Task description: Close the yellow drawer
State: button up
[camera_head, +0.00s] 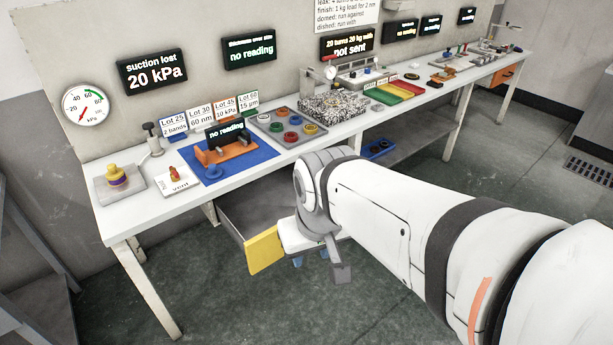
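The yellow drawer stands pulled out below the front edge of the long white bench. Its yellow front panel (266,250) faces outward, and its grey open box (240,205) shows behind it. My arm reaches in from the right, and its wrist hides the drawer's right side. My gripper (322,262) hangs below the wrist, just right of the yellow panel in the picture. One dark grey finger shows; the rest is hard to make out. I cannot tell whether it touches the panel, and I see nothing held in it.
The bench (160,208) carries a blue mat (262,160), a tray of coloured rings (270,128) and a gauge stand. A blue bin sits on the lower shelf (420,150). An orange drawer (504,76) is at the far end. The floor (220,310) in front is clear.

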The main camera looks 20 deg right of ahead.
aim_at(251, 212)
jog(key=z, duration=0.3)
jog(key=i, duration=1)
jog(key=z, duration=0.45)
jog(key=k, duration=0.65)
jog(key=u, duration=0.1)
jog(key=i, duration=0.5)
jog(key=u, duration=0.05)
